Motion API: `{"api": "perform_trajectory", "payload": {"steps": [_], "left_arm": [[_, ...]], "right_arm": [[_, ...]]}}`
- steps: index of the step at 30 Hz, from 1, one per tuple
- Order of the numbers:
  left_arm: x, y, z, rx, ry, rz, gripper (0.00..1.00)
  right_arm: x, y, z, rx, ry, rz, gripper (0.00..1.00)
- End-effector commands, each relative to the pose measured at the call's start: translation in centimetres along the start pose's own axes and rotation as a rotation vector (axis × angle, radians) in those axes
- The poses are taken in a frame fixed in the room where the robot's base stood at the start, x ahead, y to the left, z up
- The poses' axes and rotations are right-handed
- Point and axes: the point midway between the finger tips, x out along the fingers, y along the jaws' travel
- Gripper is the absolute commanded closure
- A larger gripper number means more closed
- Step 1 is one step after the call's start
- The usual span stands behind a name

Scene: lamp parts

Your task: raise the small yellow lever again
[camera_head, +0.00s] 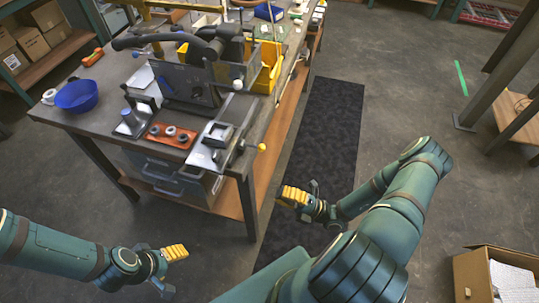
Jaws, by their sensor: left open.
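A small yellow-tipped lever (262,147) sticks out to the right from a grey metal fixture (217,135) at the near right corner of the workbench. Its rod looks roughly level, and nothing touches it. My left gripper (172,268) is open and empty, low over the floor in front of the bench and well below the lever in the picture. My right gripper (294,197), with yellow finger pads, is to the right of the bench leg, below and right of the lever. Its fingers overlap in this view, so its opening is unclear. Neither gripper touches the lever.
The workbench (95,118) also bears a blue bowl (77,96), an orange block with round parts (171,136), a dark machine (190,85) and yellow bins (267,68). A dark mat (322,120) lies beside the bench. A cardboard box (467,277) stands at lower right.

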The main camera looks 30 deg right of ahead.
Motion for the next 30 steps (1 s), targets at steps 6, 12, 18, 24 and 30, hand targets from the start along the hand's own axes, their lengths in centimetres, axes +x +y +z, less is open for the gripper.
{"api": "perform_trajectory", "payload": {"steps": [6,12,18,24,30], "left_arm": [[0.0,0.0,0.0,0.000,-0.001,0.000,0.38],[0.0,0.0,0.0,0.000,-0.001,0.000,0.38],[0.0,0.0,0.0,0.000,-0.001,0.000,0.38],[-0.1,0.0,0.0,0.000,0.000,0.000,0.38],[-0.4,0.1,-0.1,-0.001,0.003,0.000,0.38]], "right_arm": [[-4.0,1.8,3.4,0.051,-0.228,0.121,1.00],[-4.5,2.1,3.9,0.057,-0.256,0.141,1.00],[-4.4,2.1,3.8,0.056,-0.253,0.140,1.00],[-3.0,2.3,4.2,0.056,-0.251,0.140,1.00],[0.5,2.9,5.0,0.057,-0.249,0.142,1.00]]}}
